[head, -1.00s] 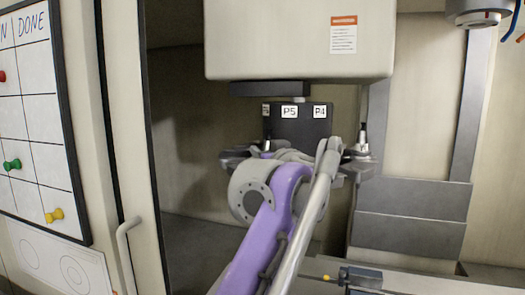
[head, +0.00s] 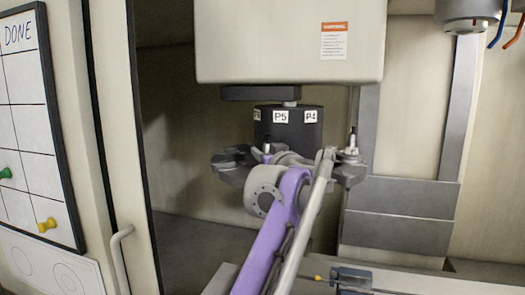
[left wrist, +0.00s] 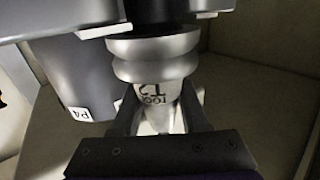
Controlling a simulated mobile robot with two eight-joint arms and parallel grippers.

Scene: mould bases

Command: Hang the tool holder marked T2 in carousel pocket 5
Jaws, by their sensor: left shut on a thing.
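The carousel drum (head: 289,140) hangs under the machine housing, with the P5 label (head: 281,117) facing me and the P4 label (head: 311,116) to its right. Grey pocket arms (head: 347,176) spread around its foot. My left gripper (left wrist: 160,112) is shut on a silver tool holder (left wrist: 155,62). Its marking reads upside down, seemingly T2. The holder is upright at the drum's front, its dark upper part between pale pocket edges. I cannot tell whether it is seated. My right gripper is out of view.
Another holder (head: 351,143) stands in the pocket near P4, and a small one (head: 267,148) shows left of my arm. A spindle (head: 470,14) is at upper right. A door frame with a handle (head: 121,245) stands at left.

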